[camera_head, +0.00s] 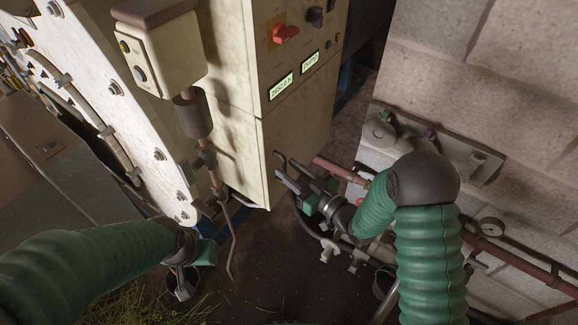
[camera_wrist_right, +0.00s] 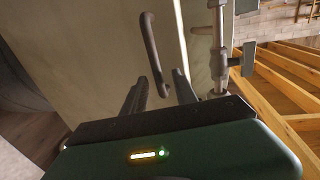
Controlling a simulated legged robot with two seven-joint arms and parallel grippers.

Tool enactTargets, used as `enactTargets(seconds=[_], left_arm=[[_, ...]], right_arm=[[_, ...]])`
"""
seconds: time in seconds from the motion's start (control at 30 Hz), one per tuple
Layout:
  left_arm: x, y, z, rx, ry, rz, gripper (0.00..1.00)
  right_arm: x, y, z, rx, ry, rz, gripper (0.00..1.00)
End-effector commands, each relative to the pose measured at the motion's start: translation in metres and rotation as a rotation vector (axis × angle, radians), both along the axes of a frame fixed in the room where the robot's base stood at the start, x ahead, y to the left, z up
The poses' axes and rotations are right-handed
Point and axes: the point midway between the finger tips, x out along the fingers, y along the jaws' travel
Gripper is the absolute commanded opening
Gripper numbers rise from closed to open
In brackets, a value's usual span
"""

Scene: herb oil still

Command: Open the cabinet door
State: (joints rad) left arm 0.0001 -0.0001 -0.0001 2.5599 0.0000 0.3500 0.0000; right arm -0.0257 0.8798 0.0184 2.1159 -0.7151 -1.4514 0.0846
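The cream cabinet (camera_head: 295,115) stands at the upper middle in the head view, with a horizontal seam below its labels. A thin dark curved handle (camera_wrist_right: 152,50) rises in front of a pale panel (camera_wrist_right: 95,45) in the right wrist view. My right gripper (camera_head: 283,172) is near the cabinet's lower right edge. In the right wrist view its two dark fingers (camera_wrist_right: 160,92) are apart, and the handle's lower end lies between them; I cannot tell whether they touch. My left gripper (camera_head: 184,282) hangs low at the left, away from the cabinet; its fingers are unclear.
A red switch (camera_head: 286,34) and a dark knob (camera_head: 314,17) sit on the cabinet's upper panel. A button box (camera_head: 160,58) on a post stands left of it. Pipes with a gauge (camera_head: 491,227) run along the block wall at right. Dark floor (camera_head: 270,280) lies below.

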Motion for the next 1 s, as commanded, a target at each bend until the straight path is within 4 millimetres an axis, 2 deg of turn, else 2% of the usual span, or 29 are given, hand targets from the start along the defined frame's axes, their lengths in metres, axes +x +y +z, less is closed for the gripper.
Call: enactTargets(seconds=[0.3,0.57,0.6,1.0], left_arm=[[-0.0001,-0.0001,0.0009,0.0,0.0,0.0,0.36],[0.0,-0.0001,0.001,0.0,0.0,0.0,0.36],[0.0,-0.0001,0.001,0.0,0.0,0.0,0.36],[0.0,-0.0001,0.001,0.0,0.0,0.0,0.36]], right_arm=[[0.0042,0.004,0.0001,0.0,0.0,-0.001,0.34],[0.0045,0.0039,0.0,0.0,0.0,-0.001,0.02],[0.0047,0.0038,0.0,0.0,0.0,-0.001,0.0],[0.0053,0.0038,0.0002,0.0,-0.001,-0.001,0.0]])
